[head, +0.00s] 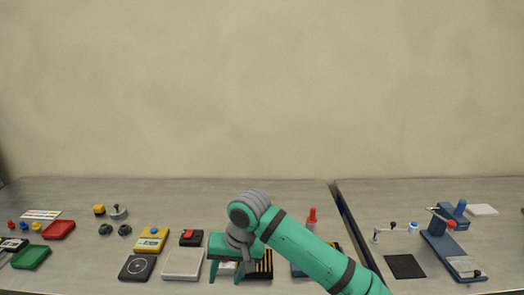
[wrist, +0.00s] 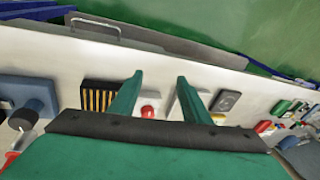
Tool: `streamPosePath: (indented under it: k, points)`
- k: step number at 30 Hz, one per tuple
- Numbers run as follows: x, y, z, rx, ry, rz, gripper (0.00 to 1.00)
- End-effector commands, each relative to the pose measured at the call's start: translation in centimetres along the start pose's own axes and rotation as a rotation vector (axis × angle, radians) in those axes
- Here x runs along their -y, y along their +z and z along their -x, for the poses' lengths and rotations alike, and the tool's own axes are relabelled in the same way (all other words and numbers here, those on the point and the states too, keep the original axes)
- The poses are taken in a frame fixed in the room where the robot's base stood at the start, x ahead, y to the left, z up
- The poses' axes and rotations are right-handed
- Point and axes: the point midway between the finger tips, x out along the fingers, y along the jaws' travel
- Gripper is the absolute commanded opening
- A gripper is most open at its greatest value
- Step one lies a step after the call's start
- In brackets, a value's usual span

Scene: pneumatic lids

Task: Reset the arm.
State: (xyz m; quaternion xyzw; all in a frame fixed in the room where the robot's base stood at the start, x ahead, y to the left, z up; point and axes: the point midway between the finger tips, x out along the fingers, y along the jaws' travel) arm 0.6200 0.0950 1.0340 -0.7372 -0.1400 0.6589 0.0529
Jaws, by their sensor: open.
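My gripper (head: 225,271) is at the end of my green arm, low over the front part of the left table in the head view. Its two green fingers are apart with nothing held between them. In the wrist view the gripper (wrist: 157,82) is open, and a small red-topped item (wrist: 148,111) shows beyond the gap between the fingers. A black and yellow striped block (head: 263,265) is just right of the gripper, partly hidden by my arm. It also shows left of the fingers in the wrist view (wrist: 98,99).
A light grey plate (head: 182,264), a black plate with a circle (head: 137,267) and a yellow device (head: 151,240) lie left of the gripper. A red bottle (head: 312,219) stands behind my arm. A gap (head: 348,222) separates the right table, which holds a blue fixture (head: 446,243).

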Motion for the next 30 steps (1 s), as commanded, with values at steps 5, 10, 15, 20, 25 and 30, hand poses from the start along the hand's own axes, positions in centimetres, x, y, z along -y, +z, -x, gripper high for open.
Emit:
streamPosePath:
  k: [5, 10, 15, 20, 25, 30]
  points:
    - [5.4, -0.7, -2.3, -0.08, -0.185, 0.055, 0.43]
    - [10.8, -1.4, -3.5, -0.191, -0.384, 0.087, 0.43]
    - [15.1, -1.9, -3.9, -0.308, -0.562, 0.09, 0.43]
    - [17.8, -2.3, -3.8, -0.428, -0.704, 0.064, 0.43]
    - [19.2, -2.5, -3.8, -0.558, -0.822, 0.01, 0.43]
    - [19.1, -2.4, -4.2, -0.69, -0.9, -0.067, 0.43]
